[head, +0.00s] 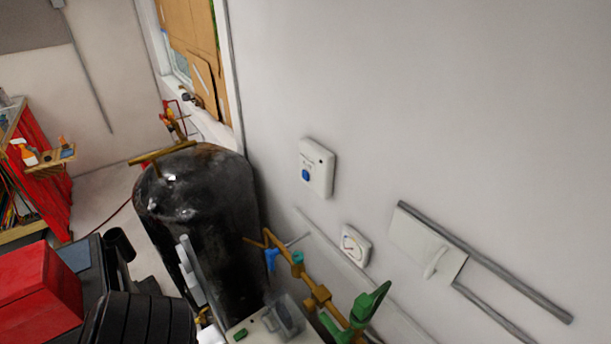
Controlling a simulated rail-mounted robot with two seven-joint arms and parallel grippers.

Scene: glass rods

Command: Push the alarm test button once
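A white alarm box (316,168) is mounted on the grey wall, a little right of the middle of the head view. A round blue button (306,175) sits low on the left of its face, and a small dark dot shows near its upper right. The box's small lettering is too small to read. Nothing touches the box or covers the button. I can make out neither of my grippers in this view.
A large black tank (205,210) stands left of the alarm box. A white wall plate (425,245) with a lever and grey rails is at right. Bare wall surrounds the box.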

